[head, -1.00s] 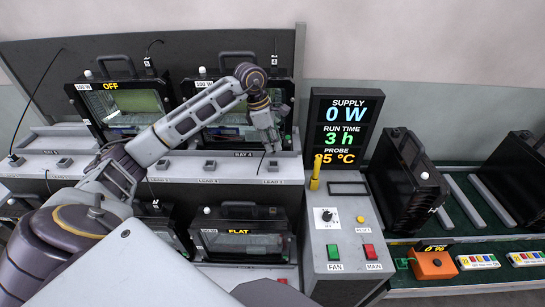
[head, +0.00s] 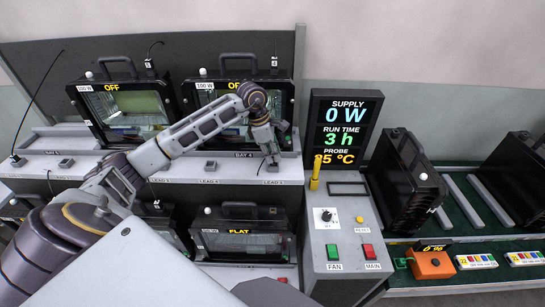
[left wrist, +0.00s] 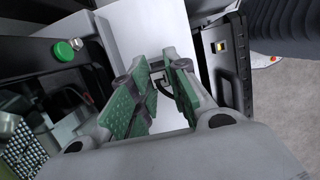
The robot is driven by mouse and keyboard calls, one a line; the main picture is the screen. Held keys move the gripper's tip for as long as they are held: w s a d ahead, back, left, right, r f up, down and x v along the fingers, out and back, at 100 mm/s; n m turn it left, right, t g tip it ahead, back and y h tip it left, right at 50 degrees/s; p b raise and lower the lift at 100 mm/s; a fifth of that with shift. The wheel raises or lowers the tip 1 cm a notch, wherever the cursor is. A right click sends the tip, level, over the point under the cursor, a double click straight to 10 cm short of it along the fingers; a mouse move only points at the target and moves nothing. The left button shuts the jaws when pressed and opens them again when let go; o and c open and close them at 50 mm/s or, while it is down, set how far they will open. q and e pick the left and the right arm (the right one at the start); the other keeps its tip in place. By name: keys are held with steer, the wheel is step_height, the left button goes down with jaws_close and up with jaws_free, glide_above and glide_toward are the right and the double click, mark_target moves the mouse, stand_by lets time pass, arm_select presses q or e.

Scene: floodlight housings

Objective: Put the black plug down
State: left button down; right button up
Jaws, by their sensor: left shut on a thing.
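My left gripper (head: 270,153) reaches down to the front ledge (head: 225,172), near its right end by the LEAD 1 label. In the left wrist view its green-padded fingers (left wrist: 161,75) are closed around a small black piece, the black plug (left wrist: 165,87). The fingers cover most of the plug. In the head view the plug is too small and hidden to make out clearly, and I cannot tell whether it touches the ledge. My right gripper is not in view.
Floodlight housings stand behind the ledge, one (head: 122,103) reading OFF; another (head: 240,240) below reads FLAT. Small dark sockets (head: 210,164) line the ledge. Right of it are a control box (head: 345,235), a yellow upright handle (head: 315,177) and a display (head: 343,125).

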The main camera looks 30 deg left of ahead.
arm_select(q)
steer(key=shift+f, duration=0.9)
steer(key=shift+f, duration=0.15)
steer(key=c, duration=1.4)
jaws_free()
steer(key=shift+o, duration=0.2)
steer(key=shift+v, duration=0.8)
steer(key=b+v, duration=0.2)
steer(key=v, duration=0.8)
steer(key=shift+r, duration=0.35)
